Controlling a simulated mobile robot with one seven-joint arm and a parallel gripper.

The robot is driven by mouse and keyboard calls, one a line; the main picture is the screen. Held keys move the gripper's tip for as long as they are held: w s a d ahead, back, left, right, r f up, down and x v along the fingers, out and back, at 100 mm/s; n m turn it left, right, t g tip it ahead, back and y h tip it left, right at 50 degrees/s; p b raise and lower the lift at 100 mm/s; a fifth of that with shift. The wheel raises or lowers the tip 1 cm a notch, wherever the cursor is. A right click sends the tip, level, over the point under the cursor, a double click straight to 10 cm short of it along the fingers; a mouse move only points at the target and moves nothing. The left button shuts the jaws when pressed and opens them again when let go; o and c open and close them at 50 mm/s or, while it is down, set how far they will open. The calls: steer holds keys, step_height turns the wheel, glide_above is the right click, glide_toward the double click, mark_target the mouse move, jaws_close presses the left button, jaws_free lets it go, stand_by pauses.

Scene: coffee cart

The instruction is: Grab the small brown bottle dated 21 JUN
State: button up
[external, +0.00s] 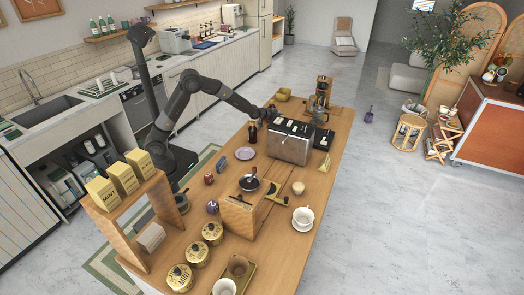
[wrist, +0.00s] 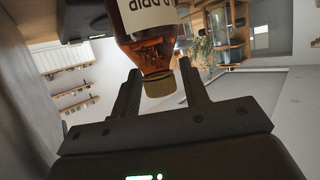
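A brown bottle (wrist: 153,50) with a gold cap (wrist: 160,87) and a white label fills the top middle of the wrist view. Its label print appears upside down and is cut off by the frame edge, so no date is readable. My gripper (wrist: 158,68) has one finger on either side of the bottle's neck. I cannot tell whether the fingers touch it. In the external view my gripper (external: 268,117) is low over the wooden counter, left of the toaster-like machine. A small dark bottle (external: 252,133) stands just below it.
The steel machine (external: 290,141) stands close to the right of my gripper. Small cans (external: 209,178), gold tins (external: 181,277) and a white cup (external: 303,214) stand on the nearer counter. A yellow bowl (external: 283,94) is behind.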

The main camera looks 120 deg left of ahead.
jaws_close()
stand_by(0.6)
